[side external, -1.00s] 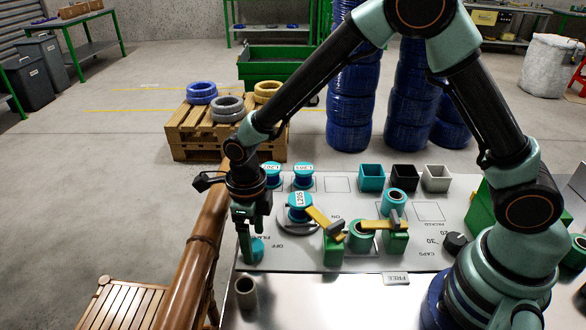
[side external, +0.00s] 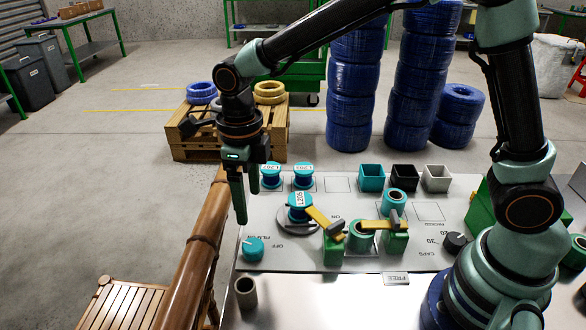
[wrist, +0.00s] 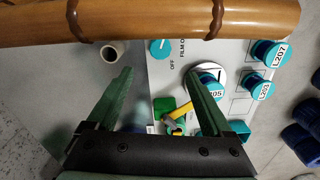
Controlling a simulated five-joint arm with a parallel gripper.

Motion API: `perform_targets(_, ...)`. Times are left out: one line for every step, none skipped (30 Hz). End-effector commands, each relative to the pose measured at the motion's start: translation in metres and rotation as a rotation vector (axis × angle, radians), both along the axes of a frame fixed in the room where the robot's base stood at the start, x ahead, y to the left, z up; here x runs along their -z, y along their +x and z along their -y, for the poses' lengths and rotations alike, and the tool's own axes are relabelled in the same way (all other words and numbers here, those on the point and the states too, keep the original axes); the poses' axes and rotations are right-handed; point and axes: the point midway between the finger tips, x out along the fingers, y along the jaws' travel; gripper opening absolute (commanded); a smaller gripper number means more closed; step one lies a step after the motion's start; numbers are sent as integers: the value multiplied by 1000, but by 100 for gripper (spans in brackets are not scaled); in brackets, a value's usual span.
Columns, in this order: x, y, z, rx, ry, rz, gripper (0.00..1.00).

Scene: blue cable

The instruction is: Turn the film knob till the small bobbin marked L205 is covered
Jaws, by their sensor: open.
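The teal film knob (side external: 252,249) stands on the grey panel near its left edge, by the OFF lettering; it also shows in the wrist view (wrist: 160,48). A pale mark is on the knob. The small bobbin marked L205 (side external: 299,208) stands upright on a round grey plate (side external: 296,228). Its blue winding and white label are in plain sight in the side view; a finger partly hides it in the wrist view (wrist: 212,82). My gripper (side external: 240,218) is open and empty, above and apart from the knob. Its two green fingers (wrist: 158,76) spread wide in the wrist view.
Two more labelled bobbins (side external: 303,174) stand behind L205. Green blocks with yellow arms (side external: 334,248) stand right of it. A bamboo rail (side external: 192,268) runs along the left edge. A grey tube (side external: 245,292) stands at the front left.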

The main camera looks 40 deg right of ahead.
Motion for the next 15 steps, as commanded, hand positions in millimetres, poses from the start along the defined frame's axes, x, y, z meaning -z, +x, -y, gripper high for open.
perform_targets(0, 0, 0, -2, 0, 0, 85)
perform_targets(0, 0, 0, -7, 1, 1, 85)
perform_targets(0, 0, 0, -22, 1, 3, 85)
perform_targets(0, 0, 0, -40, 2, 5, 85)
perform_targets(0, -1, 1, -66, 4, 8, 85)
perform_targets(0, -1, 1, -112, 6, 14, 85)
perform_targets(1, -2, 1, -157, 7, 18, 85)
perform_targets(1, -2, 2, -209, 8, 24, 85)
perform_targets(1, -3, 2, -287, 11, 35, 85)
perform_targets(1, -3, 3, -351, 11, 43, 85)
perform_targets(1, -4, 4, -418, 12, 52, 85)
perform_targets(2, -5, 4, -507, 12, 63, 85)
perform_targets(2, -5, 5, -573, 11, 73, 85)
perform_targets(2, -6, 5, -638, 10, 82, 85)
perform_targets(3, -7, 6, -721, 7, 92, 85)
